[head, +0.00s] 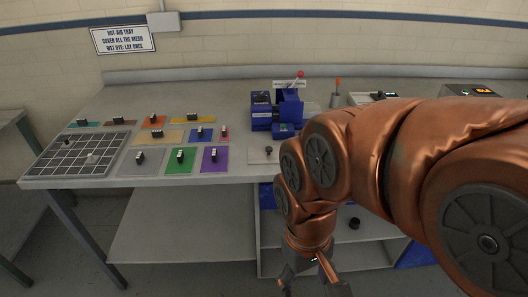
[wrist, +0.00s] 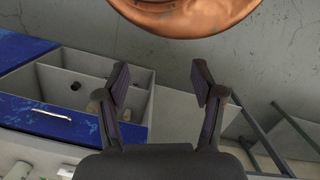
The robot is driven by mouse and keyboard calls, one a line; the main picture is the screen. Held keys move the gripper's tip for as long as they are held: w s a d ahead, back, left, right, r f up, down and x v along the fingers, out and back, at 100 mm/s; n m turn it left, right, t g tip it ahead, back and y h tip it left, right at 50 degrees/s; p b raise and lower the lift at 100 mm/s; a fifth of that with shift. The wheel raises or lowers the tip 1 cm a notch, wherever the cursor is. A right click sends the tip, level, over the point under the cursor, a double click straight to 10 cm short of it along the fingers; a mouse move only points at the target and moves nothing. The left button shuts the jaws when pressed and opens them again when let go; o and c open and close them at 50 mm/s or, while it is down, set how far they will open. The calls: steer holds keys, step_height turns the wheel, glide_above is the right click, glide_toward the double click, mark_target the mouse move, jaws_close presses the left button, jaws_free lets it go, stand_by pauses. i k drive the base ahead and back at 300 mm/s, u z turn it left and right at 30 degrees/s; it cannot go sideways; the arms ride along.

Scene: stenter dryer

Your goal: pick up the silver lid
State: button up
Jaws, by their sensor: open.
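Several flat coloured plates with black grips lie on the left part of the bench. A grey plate (head: 133,165) with a black grip is at the front left of them. A paler, silvery plate (head: 259,157) with a dark knob lies further right, partly beside my arm. I cannot tell for certain which of these is the silver lid. My gripper (head: 313,287) hangs low in front of the bench, below its top, apart from both. In the wrist view my gripper (wrist: 161,82) is open with nothing between its fingers. No lid is recognisable in that view.
A dark gridded tray (head: 62,168) lies at the bench's left end. A blue device (head: 262,112) with a red-knobbed lever stands mid-bench. Under the bench (head: 190,182) are open shelves (head: 175,225) and blue panels. My arm hides much of the right side.

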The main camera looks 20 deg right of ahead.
mark_target(256, 155)
steer(key=u, duration=2.15)
steer(key=k, duration=0.75)
steer(key=z, duration=0.95)
steer(key=i, duration=0.5)
